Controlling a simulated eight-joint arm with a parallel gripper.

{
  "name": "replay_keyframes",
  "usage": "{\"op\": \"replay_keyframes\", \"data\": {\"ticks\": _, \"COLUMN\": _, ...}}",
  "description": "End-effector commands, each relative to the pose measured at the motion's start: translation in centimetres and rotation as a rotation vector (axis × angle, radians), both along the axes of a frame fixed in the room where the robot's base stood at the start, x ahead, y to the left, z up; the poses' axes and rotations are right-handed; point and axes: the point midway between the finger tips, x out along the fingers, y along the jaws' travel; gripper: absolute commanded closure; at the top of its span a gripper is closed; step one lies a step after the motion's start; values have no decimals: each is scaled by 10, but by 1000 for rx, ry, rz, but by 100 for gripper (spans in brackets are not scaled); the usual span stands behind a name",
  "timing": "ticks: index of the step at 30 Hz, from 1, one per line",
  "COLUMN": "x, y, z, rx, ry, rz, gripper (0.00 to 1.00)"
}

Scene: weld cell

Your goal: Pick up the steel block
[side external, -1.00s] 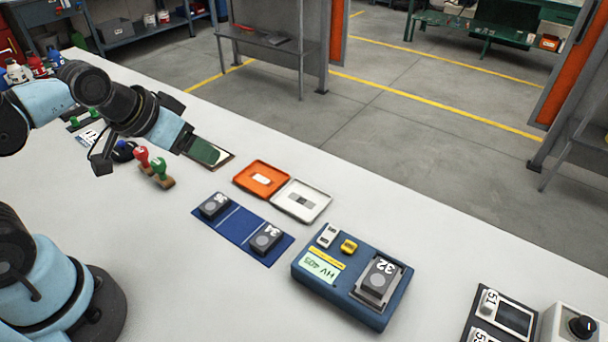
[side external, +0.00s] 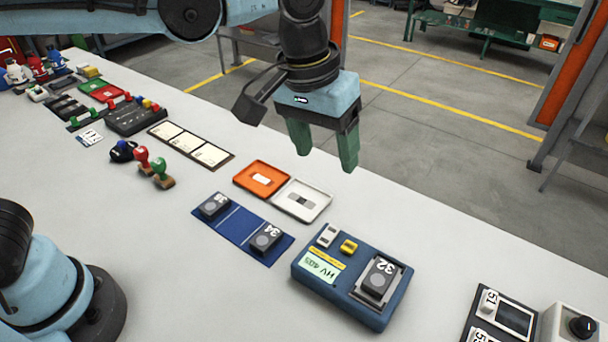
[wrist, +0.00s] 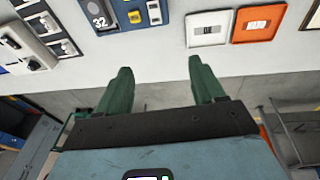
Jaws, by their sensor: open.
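Dark grey blocks with round faces are the likely steel blocks; I cannot tell which one is meant. Block 32 (side external: 377,279) sits in the recess of a blue hardness tester (side external: 322,296), and it also shows in the wrist view (wrist: 98,14). Block 34 (side external: 265,238) and another block (side external: 214,206) rest on a blue mat (side external: 236,222). My gripper (side external: 325,160) is open and empty, its green fingers pointing down, high above the far side of the bench behind the trays. Its fingers are spread apart in the wrist view (wrist: 160,66).
An orange tray (side external: 248,186) and a white tray (side external: 316,213) with small pieces lie between mat and bench edge. Stamps (side external: 162,175) and a card strip (side external: 166,130) are to the left. A dark panel (side external: 475,328) and grey box (side external: 560,318) stand at right.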

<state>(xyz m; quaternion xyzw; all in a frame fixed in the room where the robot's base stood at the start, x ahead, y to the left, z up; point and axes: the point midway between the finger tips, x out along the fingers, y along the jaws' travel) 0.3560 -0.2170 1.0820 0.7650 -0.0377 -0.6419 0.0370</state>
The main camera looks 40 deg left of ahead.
Motion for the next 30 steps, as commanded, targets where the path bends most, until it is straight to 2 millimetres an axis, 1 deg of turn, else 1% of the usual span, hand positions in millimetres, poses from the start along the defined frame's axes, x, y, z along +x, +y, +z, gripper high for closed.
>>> {"op": "replay_keyframes", "data": {"ticks": 1, "x": 0, "y": -24, "z": -2, "rx": 10, "ry": 29, "rz": -12, "gripper": 32}}
{"op": "replay_keyframes", "data": {"ticks": 3, "x": -4, "y": -51, "z": -6, "rx": 28, "ry": 69, "rz": -12, "gripper": 32}}
{"op": "replay_keyframes", "data": {"ticks": 6, "x": -12, "y": -85, "z": -12, "rx": 55, "ry": 115, "rz": -9, "gripper": 32}}
{"op": "replay_keyframes", "data": {"ticks": 9, "x": -20, "y": -109, "z": -19, "rx": 81, "ry": 147, "rz": -7, "gripper": 32}}
{"op": "replay_keyframes", "data": {"ticks": 12, "x": -26, "y": -124, "z": -23, "rx": 98, "ry": 167, "rz": -3, "gripper": 32}}
{"op": "replay_keyframes", "data": {"ticks": 17, "x": -29, "y": -131, "z": -32, "rx": 107, "ry": 176, "rz": 0, "gripper": 32}}
{"op": "replay_keyframes", "data": {"ticks": 27, "x": -29, "y": -130, "z": -82, "rx": 106, "ry": 175, "rz": 1, "gripper": 32}}
{"op": "replay_keyframes", "data": {"ticks": 30, "x": -29, "y": -130, "z": -91, "rx": 106, "ry": 175, "rz": 1, "gripper": 32}}
